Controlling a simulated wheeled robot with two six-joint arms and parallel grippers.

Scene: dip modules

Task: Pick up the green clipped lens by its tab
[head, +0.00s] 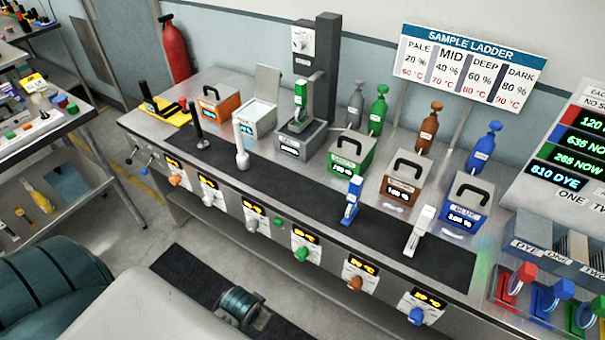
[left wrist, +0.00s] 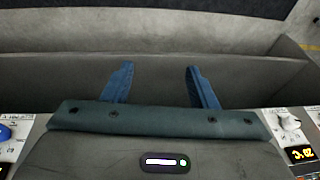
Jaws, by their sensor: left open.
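A green clip-like piece (head: 301,100), which looks like the green clipped lens, stands upright on the grey box below the dark column in the head view. The lens itself and its tab are too small to make out. In the left wrist view, my left gripper (left wrist: 161,86) has two blue fingers spread apart with nothing between them. It is well away from the green piece, which does not show in that view. My right gripper is not seen in either view.
A blue clip piece (head: 352,198) and a white one (head: 420,230) stand along the dark mat (head: 300,192). Lidded boxes, including a green one (head: 349,152) and an orange one (head: 217,104), line the bench. The dark column (head: 326,70) rises behind the green piece.

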